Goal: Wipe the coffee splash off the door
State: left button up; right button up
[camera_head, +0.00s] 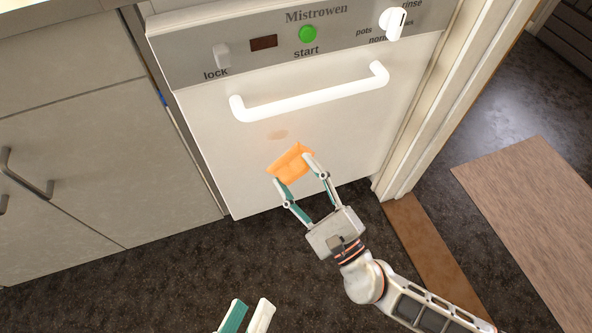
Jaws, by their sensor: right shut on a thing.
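A faint tan coffee splash (277,135) is on the white door (225,160) of the Mistrowen appliance, below its white handle (310,92). My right gripper (292,170) is shut on an orange cloth or sponge (290,162), one finger at each side. The orange piece is in front of the door, just below and right of the splash in the picture; I cannot tell whether it touches the door. My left gripper (251,304) is at the bottom edge, with its two fingertips apart and nothing between them. The rest of it is out of frame.
The control panel (250,40) has a lock switch (221,55), a green start button (307,34) and a white knob (394,22). Grey cabinets (90,170) stand at the left, a door frame (425,125) at the right. The dark floor (130,290) in front is clear.

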aim_at(291, 162)
pick_arm(q)
jog(key=shift+f, duration=0.1)
dwell(0.4)
pick_arm(e)
jog(key=shift+w+a+f, duration=0.1)
jog(key=shift+w+f, duration=0.05)
jog(key=w, duration=0.1)
jog(key=w+b, duration=0.1)
jog(key=shift+w+a, duration=0.4)
jog(key=shift+w+a+t, duration=0.15)
jog(key=shift+w+t, duration=0.15)
jog(key=shift+w, duration=0.05)
pick_arm(q)
jog(key=shift+s+f, duration=0.2)
jog(key=shift+f, duration=0.25)
jog(key=shift+s+f, duration=0.2)
jog(key=shift+f, duration=0.25)
pick_arm(e)
jog(key=shift+w+a+y, duration=0.15)
jog(key=shift+w+a, duration=0.05)
jog(key=shift+w, duration=0.3)
jog(key=shift+w+a+y, duration=0.15)
jog(key=shift+w, duration=0.35)
jog(key=shift+w+a, duration=0.2)
jog(key=shift+w, duration=0.55)
jog(key=shift+w+d, duration=0.1)
